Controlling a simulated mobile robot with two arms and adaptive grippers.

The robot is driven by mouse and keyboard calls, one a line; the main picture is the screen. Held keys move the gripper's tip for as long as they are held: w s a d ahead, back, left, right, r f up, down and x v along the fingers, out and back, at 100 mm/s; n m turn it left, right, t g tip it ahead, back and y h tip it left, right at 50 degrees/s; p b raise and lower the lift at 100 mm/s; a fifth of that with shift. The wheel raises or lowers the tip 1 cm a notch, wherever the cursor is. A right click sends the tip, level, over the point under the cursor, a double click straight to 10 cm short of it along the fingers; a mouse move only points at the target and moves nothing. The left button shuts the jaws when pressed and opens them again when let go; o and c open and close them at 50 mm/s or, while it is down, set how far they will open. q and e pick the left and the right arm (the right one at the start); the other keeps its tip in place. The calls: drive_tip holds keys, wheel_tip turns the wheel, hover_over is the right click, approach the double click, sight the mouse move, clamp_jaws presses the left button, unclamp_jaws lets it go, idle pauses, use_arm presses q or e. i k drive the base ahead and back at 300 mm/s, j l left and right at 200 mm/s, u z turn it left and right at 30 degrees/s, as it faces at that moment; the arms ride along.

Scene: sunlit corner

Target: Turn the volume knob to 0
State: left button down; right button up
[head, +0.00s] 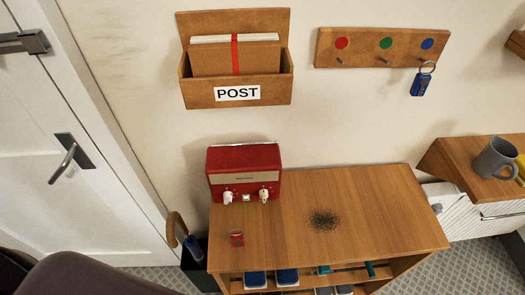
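A red radio (243,166) with a cream band stands at the back left of the wooden cabinet top, against the wall. Its front has a pale knob on the left (228,197) and another pale knob on the right (264,195). A small green-lit patch (246,198) sits between them. The labels are too small to read, so I cannot tell which knob is the volume knob or where either points. Neither of my grippers is in view, and nothing touches the radio.
A small red object (237,238) and a patch of dark grains (323,219) lie on the cabinet top (385,215). Shoes sit on the shelf below. A stand with an umbrella (192,248) is at left. A grey mug (494,158) stands at right.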

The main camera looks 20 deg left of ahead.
sight(228, 196)
drive_tip(key=u, duration=0.85)
drive_tip(key=k+l+z, duration=0.1)
drive_tip(key=k+z, duration=0.2)
drive_tip(key=k+l+z, duration=0.15)
drive_tip(key=k+z, duration=0.2)
